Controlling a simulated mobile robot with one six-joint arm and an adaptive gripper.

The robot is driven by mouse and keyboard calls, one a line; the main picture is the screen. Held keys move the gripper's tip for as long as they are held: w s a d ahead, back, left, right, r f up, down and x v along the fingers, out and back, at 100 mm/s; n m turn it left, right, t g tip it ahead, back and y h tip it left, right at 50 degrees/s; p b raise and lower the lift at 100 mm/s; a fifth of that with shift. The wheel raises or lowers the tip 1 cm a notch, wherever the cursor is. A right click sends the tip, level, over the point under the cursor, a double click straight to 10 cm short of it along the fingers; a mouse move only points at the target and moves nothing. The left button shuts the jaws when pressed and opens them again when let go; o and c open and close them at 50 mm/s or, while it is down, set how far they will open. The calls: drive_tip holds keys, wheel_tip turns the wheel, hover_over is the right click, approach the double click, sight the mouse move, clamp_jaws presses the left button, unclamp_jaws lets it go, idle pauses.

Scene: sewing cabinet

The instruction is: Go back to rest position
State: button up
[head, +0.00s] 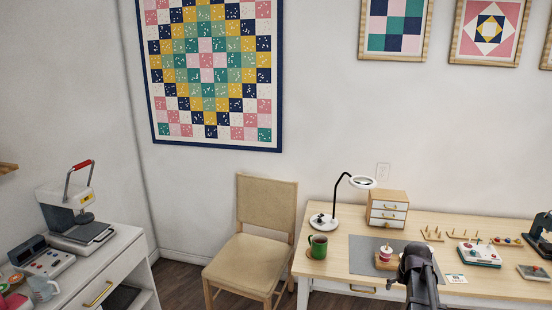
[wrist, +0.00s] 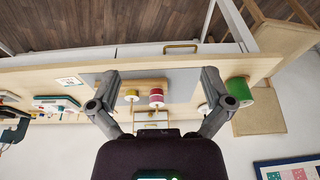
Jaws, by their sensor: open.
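My gripper (wrist: 160,78) is open, with its two dark fingers spread wide and nothing between them in its grasp. In the wrist view, which shows the room upside down, it is over the wooden desk. In the head view my dark arm (head: 418,268) rises at the desk's front edge and hides part of the grey mat (head: 362,258). A small wooden stand (head: 382,264) on the mat carries a pink and white stack (head: 386,253). In the wrist view the stack (wrist: 156,97) appears between the fingers, apart from both.
Peg racks and small devices fill the desk's right. A chair (head: 256,259) stands left of the desk. A white cabinet (head: 118,262) holds machines.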

drive_tip(key=s+a+n+g, duration=0.1)
drive_tip(key=s+a, duration=0.6)
drive_tip(key=a, duration=0.5)
drive_tip(key=s+a+n+g, duration=0.1)
drive_tip(key=s+a, duration=0.6)
drive_tip(key=a, duration=0.5)
drive_tip(key=shift+s+a+f+n+g, duration=0.3)
drive_tip(key=shift+s+a+g, duration=0.05)
drive_tip(key=shift+g, duration=0.05)
drive_tip(key=shift+c, duration=0.2)
